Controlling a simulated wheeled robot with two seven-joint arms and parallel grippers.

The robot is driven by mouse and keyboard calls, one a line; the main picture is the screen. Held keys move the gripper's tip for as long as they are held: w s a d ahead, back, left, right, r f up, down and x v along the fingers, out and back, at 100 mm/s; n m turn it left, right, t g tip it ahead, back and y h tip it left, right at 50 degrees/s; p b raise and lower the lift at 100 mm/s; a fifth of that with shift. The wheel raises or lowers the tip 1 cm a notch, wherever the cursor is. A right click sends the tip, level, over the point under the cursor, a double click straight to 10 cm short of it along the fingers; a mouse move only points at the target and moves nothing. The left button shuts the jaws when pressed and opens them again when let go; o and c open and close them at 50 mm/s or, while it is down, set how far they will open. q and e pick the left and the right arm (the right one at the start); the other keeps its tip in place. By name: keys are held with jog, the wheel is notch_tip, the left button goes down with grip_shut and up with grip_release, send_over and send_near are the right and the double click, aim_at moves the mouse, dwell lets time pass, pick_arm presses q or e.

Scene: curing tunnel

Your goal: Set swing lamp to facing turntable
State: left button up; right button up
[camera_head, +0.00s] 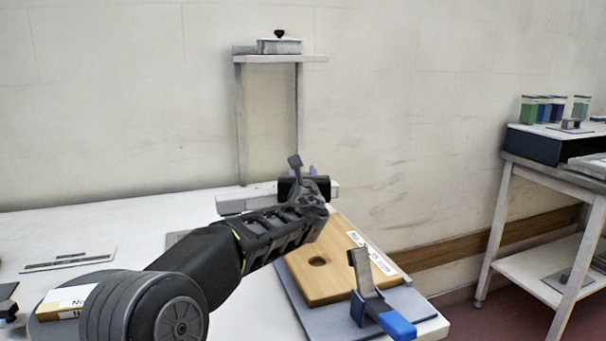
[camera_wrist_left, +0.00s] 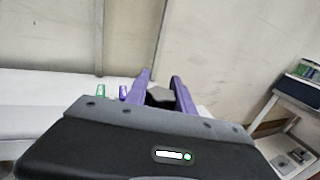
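My left arm reaches from the lower left to the back of the white bench. Its gripper (camera_head: 312,172) has purple fingers, which show apart in the left wrist view (camera_wrist_left: 160,76). A dark grey piece (camera_wrist_left: 160,97) shows between these fingers; whether they touch it is unclear. In the head view a grey paddle-like piece (camera_head: 295,161) and a black block (camera_head: 288,188) stand at the gripper, possibly the swing lamp. Its facing is unclear. A dark round plate (camera_head: 42,332) under a labelled carton (camera_head: 66,301) may be the turntable; my arm partly hides it. My right gripper is out of view.
A wooden block (camera_head: 330,284) with a hole and a blue-handled clamp (camera_head: 372,299) occupy the bench's right end. A shelf (camera_head: 282,58) stands behind. A side table (camera_head: 556,172) with coloured containers is right. The bench's back left (camera_head: 110,222) is mostly clear.

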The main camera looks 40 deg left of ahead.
pick_arm(q)
grip_shut()
dwell(0.9)
